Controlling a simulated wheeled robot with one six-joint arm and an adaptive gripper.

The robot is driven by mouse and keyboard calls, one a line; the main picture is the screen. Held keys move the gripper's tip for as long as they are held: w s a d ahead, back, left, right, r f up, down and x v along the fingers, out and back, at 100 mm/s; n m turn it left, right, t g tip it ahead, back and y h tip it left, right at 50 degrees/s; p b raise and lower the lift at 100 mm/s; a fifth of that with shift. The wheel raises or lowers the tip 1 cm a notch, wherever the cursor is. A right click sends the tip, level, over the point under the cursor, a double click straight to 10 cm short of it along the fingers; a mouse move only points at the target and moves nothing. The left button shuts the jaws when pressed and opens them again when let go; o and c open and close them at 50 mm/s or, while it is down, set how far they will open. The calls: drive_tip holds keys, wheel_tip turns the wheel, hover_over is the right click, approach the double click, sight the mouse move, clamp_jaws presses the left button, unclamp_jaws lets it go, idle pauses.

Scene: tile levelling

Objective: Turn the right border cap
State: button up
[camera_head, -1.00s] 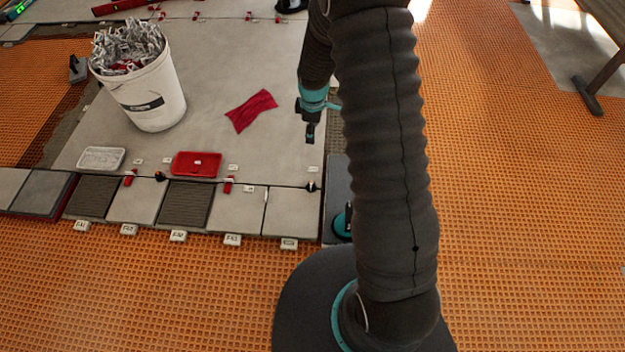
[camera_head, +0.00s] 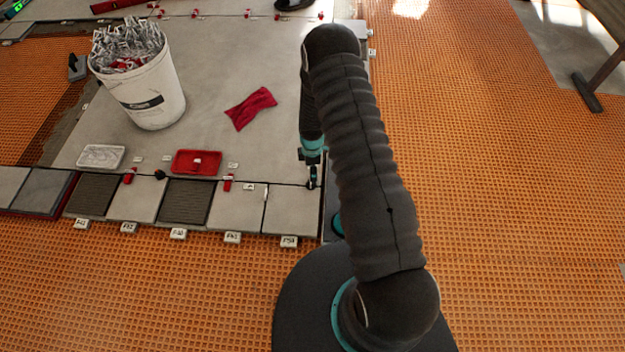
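My gripper (camera_head: 313,178) points down at the tile joint line near the right edge of the tiled floor. The small dark right border cap, at this spot in the earlier picture, is now covered by the gripper. I cannot tell whether the fingers touch it or are open or shut. Another dark cap (camera_head: 160,175) stands on the same joint line to the left. Red clips (camera_head: 228,182) stand along that line between the caps.
A white bucket (camera_head: 150,100) full of metal clips stands at the back left. A red cloth (camera_head: 250,108), a red tray (camera_head: 195,162) and a white tray (camera_head: 101,156) lie on the tiles. Orange matting (camera_head: 500,200) on the right is clear.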

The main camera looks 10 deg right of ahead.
sight(311, 183)
wheel_tip(311, 183, down, 7)
drive_tip(key=shift+f, duration=0.1)
idle(0.4)
clamp_jaws()
